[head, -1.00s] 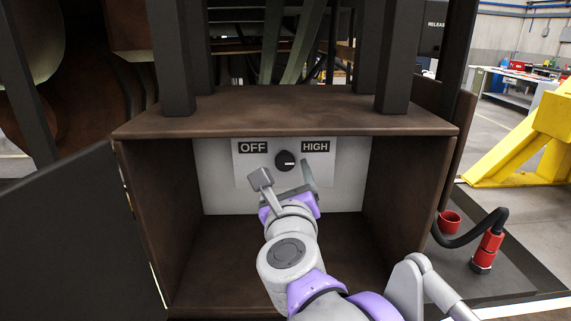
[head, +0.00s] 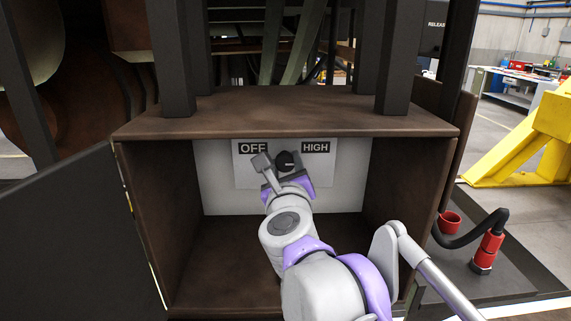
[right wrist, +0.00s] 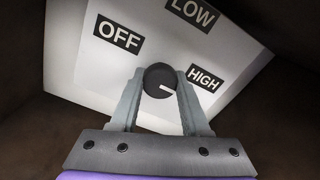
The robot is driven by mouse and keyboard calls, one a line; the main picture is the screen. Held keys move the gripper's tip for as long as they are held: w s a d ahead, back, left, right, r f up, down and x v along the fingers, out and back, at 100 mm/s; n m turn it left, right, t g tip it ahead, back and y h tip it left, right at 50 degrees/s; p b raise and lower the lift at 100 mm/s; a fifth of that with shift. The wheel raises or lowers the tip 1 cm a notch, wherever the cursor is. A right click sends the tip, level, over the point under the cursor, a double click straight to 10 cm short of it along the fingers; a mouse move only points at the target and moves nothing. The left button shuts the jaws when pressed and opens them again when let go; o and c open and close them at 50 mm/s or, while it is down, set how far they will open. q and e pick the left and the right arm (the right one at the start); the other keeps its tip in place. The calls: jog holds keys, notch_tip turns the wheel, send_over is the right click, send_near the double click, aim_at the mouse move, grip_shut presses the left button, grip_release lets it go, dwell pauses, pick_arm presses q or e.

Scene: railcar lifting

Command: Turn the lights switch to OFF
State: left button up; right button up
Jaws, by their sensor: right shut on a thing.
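The lights switch is a round black knob (head: 286,158) on a white label plate (head: 243,175) inside the open brown box. The plate reads OFF on the left and HIGH on the right; LOW also shows in the right wrist view. My right gripper (head: 280,162) is at the knob, its two grey fingers on either side. In the right wrist view the fingers are shut on the knob (right wrist: 160,80). The knob's white mark points toward the HIGH side. My left gripper is not in view.
The brown box (head: 290,124) surrounds my right arm with its top and side walls. Its dark door (head: 80,235) stands open at the left. A red connector with a black hose (head: 487,252) stands at the right. A yellow frame (head: 530,150) stands farther right.

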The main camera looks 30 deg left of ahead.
grip_shut()
